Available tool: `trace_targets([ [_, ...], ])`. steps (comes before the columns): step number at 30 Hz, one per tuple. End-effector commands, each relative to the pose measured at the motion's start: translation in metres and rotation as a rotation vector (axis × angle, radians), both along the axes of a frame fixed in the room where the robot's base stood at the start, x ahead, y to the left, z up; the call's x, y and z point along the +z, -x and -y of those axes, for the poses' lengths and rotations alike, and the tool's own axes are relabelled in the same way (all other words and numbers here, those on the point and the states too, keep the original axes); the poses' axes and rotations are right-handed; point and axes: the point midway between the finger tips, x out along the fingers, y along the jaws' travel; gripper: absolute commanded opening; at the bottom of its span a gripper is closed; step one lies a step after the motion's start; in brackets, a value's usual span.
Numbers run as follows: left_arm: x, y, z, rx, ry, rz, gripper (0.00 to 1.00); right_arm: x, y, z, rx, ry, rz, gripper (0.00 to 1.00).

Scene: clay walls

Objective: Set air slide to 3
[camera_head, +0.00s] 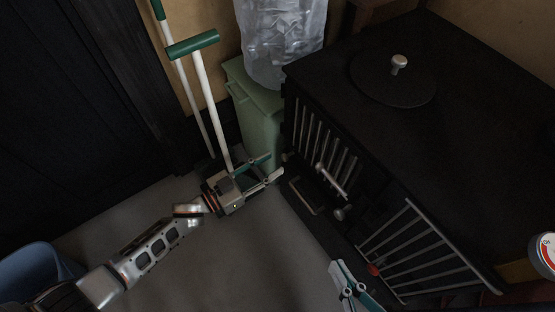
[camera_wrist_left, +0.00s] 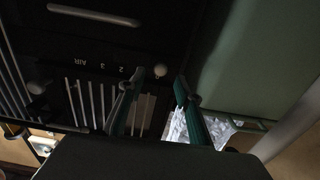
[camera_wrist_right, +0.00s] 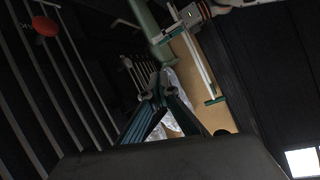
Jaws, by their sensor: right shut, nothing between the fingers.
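The black stove (camera_head: 465,115) stands on the right with barred fronts facing the floor. My right gripper (camera_head: 341,268) is shut and empty before the lower barred front.
A green bin (camera_head: 260,125) with a clear bag (camera_head: 283,40) stands behind my left gripper. White-handled tools (camera_head: 207,95) lean beside it. A red knob (camera_head: 374,269) is near my right gripper. A blue bucket (camera_head: 35,268) stands at lower left. The middle floor is clear.

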Motion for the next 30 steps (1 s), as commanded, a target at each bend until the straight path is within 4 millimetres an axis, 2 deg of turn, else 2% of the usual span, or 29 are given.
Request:
trace_targets([
  [6,-0.004,-0.014,0.021,0.0,0.0,-0.005,0.34,-0.005,0.004,-0.008,-0.019,-0.061,-0.022,0.0],
  [17,-0.001,-0.019,0.026,0.001,-0.002,-0.001,0.34,-0.002,0.004,-0.011,-0.025,-0.085,-0.022,0.0],
  [18,-0.001,-0.019,0.026,0.001,-0.002,-0.001,0.29,-0.002,0.004,-0.011,-0.025,-0.085,-0.021,0.0],
  [21,-0.001,-0.019,0.026,0.001,-0.001,-0.002,0.03,-0.002,0.004,-0.011,-0.024,-0.084,-0.022,0.0],
  [22,-0.001,-0.019,0.026,0.001,-0.001,-0.002,0.0,-0.002,0.004,-0.01,-0.024,-0.084,-0.022,0.0],
  [27,-0.001,-0.017,0.027,0.001,-0.001,-0.002,0.0,-0.002,0.004,-0.01,-0.023,-0.081,-0.02,0.0],
  [30,0.001,-0.009,0.034,-0.001,0.001,-0.001,0.0,0.003,0.001,-0.009,-0.018,-0.064,-0.008,0.0],
])
